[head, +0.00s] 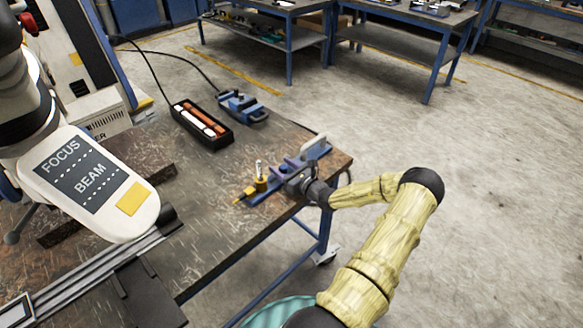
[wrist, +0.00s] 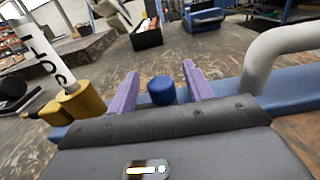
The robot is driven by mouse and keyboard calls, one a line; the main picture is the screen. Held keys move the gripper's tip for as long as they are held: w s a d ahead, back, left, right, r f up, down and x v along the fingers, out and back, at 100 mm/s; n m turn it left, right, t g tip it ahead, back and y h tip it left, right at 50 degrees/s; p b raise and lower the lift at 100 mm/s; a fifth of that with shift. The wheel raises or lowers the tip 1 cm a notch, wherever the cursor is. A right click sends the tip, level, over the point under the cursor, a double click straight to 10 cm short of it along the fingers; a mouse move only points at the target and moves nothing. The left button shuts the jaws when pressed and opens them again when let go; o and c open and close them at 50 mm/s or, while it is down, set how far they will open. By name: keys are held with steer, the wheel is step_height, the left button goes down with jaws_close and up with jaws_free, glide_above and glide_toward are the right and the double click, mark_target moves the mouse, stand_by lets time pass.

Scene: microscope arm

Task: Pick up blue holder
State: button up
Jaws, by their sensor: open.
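My gripper (head: 289,168) is open and low over the table's right corner in the head view. I cannot tell how far the blue piece lies beyond the fingertips. The gripper's dark body hides the area in front of it.
A brass piece with a white tube (wrist: 62,88) is at the left in the wrist view. A black tray with white and orange tubes (head: 202,124) and a blue clamp-like device (head: 240,106) lie farther back. The microscope's white head (head: 92,182) overhangs the left side.

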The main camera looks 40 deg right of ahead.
mark_target(283, 166)
jaws_close()
steer(key=shift+r, duration=5.15)
